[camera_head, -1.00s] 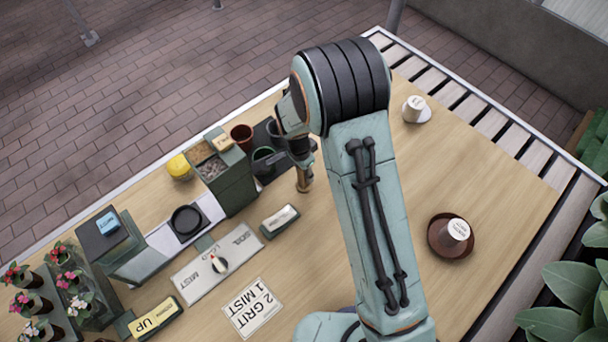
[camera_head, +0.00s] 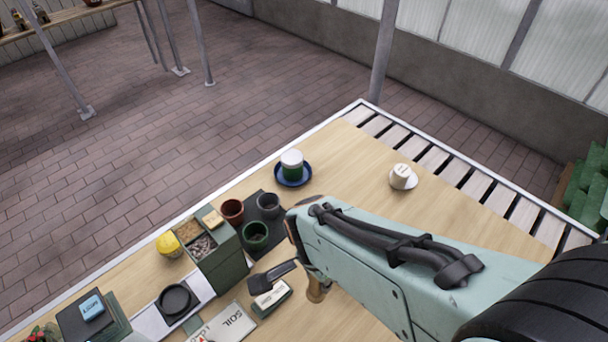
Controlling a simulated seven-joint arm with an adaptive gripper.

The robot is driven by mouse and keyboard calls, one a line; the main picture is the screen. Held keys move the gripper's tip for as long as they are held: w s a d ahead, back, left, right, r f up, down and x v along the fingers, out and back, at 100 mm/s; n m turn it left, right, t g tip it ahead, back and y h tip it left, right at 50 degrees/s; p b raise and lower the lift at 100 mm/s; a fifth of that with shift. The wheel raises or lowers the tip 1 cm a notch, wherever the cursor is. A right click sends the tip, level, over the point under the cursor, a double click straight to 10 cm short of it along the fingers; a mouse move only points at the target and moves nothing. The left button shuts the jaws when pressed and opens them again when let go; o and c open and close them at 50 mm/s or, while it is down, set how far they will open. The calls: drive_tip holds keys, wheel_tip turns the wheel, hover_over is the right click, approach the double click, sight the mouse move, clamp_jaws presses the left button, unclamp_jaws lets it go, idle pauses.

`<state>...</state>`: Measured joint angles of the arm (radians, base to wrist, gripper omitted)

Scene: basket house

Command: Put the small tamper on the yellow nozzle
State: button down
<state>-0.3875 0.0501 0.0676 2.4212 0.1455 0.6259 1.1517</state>
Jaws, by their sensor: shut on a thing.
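My gripper (camera_head: 290,273) is mostly hidden behind my own arm, with a dark part of it showing over the label block. It is shut on a tan, wood-coloured piece (camera_head: 316,291), which looks like the small tamper. The piece sticks out below my arm, its upper part hidden; I cannot tell whether its lower end touches the table. The yellow rounded thing (camera_head: 168,244), which looks like the yellow nozzle, stands at the left behind the dark green box. My gripper is to the right of it and apart from it.
A dark green box (camera_head: 225,265) with filled compartments stands between them. Several pots, including a terracotta one (camera_head: 232,210), stand beside it. A cup on a blue saucer (camera_head: 306,177) and a white cup (camera_head: 400,176) stand farther back. The table's right side is partly hidden by my arm.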

drive_tip(key=w+d+r+n+y, duration=0.1)
drive_tip(key=w+d+r+n, duration=0.5)
drive_tip(key=w+r, duration=0.55)
drive_tip(key=w+a+r+n, duration=0.1)
drive_tip(key=w+a+n, duration=0.35)
drive_tip(key=a, duration=0.25)
drive_tip(key=n, duration=0.3)
hover_over(167, 239)
drive_tip(key=shift+y, duration=0.3)
drive_tip(key=shift+f, duration=9.45)
drive_tip(key=shift+f, duration=0.1)
